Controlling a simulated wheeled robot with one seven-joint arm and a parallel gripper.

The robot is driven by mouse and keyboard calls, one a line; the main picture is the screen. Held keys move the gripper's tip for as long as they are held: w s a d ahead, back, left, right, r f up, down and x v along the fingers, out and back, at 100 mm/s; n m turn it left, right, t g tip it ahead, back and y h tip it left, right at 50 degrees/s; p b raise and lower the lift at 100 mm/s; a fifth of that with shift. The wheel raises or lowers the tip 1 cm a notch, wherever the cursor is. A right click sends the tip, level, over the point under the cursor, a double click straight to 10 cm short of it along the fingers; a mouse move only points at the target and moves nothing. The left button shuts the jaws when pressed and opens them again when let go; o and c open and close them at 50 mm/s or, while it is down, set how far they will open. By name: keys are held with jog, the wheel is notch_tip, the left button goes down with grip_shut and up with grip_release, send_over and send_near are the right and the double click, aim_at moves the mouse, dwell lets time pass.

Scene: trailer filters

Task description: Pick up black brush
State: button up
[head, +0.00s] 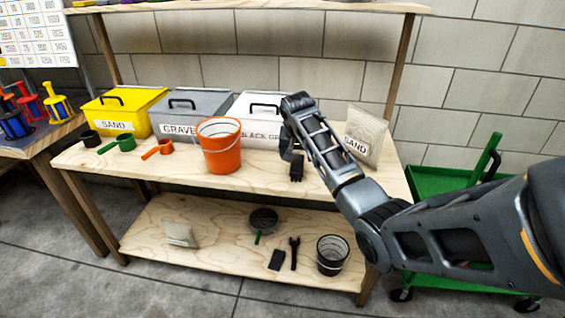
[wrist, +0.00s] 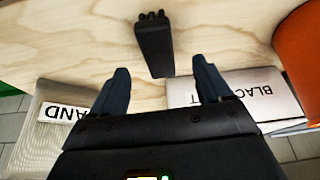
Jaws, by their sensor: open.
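A black brush (wrist: 154,45) lies on the wooden tabletop, its knobbed end at the top of the wrist view. In the head view the brush (head: 297,168) is near the table's front edge, just below my gripper (head: 290,148). In the wrist view my gripper (wrist: 160,72) is open, with a dark finger on each side. The brush's lower end appears in the gap between the fingertips, with space on both sides. Nothing is held. The height of the fingers above the brush is hard to judge.
An orange bucket (head: 220,150) stands left of the brush. A white bin (head: 255,125) and a sand bag (head: 366,137) stand behind. The lower shelf holds a black bucket (head: 332,256) and dark tools. A green cart (head: 440,180) stands at right.

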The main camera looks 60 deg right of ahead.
aim_at(297, 163)
jog(key=shift+w+d, duration=0.2)
jog(key=shift+d, duration=0.05)
jog(key=shift+w+d+f, duration=0.1)
jog(key=shift+f, duration=0.2)
jog(key=x, duration=0.6)
jog(key=shift+d+f, duration=0.2)
jog(key=shift+d, duration=0.05)
jog(key=shift+f, duration=0.2)
jog(key=shift+f, duration=0.25)
jog(key=shift+c, duration=0.3)
jog(key=c, duration=1)
jog(key=shift+d+r, duration=0.1)
jog(key=shift+r, duration=0.1)
